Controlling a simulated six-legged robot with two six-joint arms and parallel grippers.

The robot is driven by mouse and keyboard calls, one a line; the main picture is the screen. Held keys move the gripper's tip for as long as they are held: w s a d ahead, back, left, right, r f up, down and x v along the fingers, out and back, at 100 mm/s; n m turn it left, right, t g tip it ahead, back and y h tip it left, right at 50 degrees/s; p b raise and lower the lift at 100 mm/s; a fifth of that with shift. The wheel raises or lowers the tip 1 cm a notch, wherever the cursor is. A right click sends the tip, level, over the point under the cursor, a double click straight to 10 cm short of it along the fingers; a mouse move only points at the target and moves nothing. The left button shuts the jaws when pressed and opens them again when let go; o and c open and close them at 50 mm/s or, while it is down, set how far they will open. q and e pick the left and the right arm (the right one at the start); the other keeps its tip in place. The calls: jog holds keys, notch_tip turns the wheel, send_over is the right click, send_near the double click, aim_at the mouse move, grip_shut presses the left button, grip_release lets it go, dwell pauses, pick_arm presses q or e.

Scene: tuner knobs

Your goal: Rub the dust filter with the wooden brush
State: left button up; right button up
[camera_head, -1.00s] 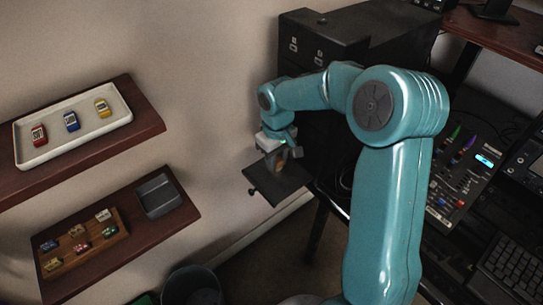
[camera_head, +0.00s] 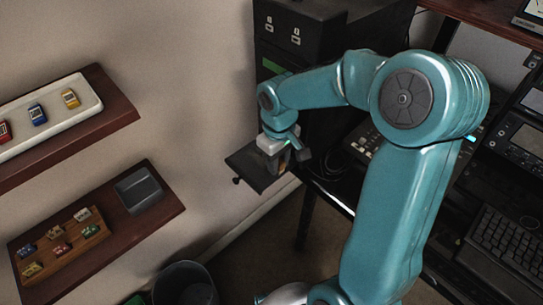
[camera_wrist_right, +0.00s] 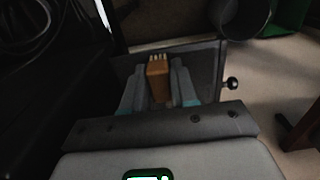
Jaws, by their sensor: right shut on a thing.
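My right gripper (camera_head: 284,158) is shut on the wooden brush (camera_wrist_right: 158,76). The brush is a small orange-brown block with pale bristle tips facing away from the wrist. In the head view only a bit of the brush (camera_head: 285,163) shows between the fingers. Gripper and brush are over a dark flat panel, seemingly the dust filter (camera_head: 246,161), which juts from the black cabinet. The panel also shows in the wrist view (camera_wrist_right: 205,62), with a small knob on its edge. I cannot tell whether the bristles touch it. My left gripper is not in view.
The black cabinet (camera_head: 330,22) stands behind my arm. Two wall shelves at left hold a white tray (camera_head: 82,110) of coloured items, a wooden board (camera_head: 42,268) and a grey bin (camera_head: 138,190). A bucket (camera_head: 185,285) stands below. A keyboard (camera_head: 505,247) is at right.

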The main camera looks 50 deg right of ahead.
aim_at(252, 148)
jog(key=shift+s+f, duration=0.1)
jog(key=shift+s, duration=0.15)
jog(key=shift+w, duration=0.1)
jog(key=shift+w, duration=0.2)
jog(key=shift+w+d+f+p, duration=0.15)
jog(key=shift+w+p, duration=0.25)
jog(key=shift+w, duration=1.05)
grip_shut()
jog(key=shift+w+p, duration=0.3)
jog(key=shift+w, duration=0.25)
jog(key=shift+w+d+p, duration=0.2)
jog(key=shift+w+p, duration=0.3)
jog(key=shift+w, duration=0.75)
jog(key=shift+w+r+p, duration=0.2)
jog(key=shift+w+p, duration=0.1)
jog(key=shift+w, duration=0.15)
jog(key=shift+w+d+p, duration=0.15)
jog(key=shift+w+p, duration=0.15)
jog(key=shift+w, duration=0.4)
jog(key=shift+w+d+p, duration=0.1)
jog(key=shift+w+p, duration=0.2)
jog(key=shift+w, duration=0.35)
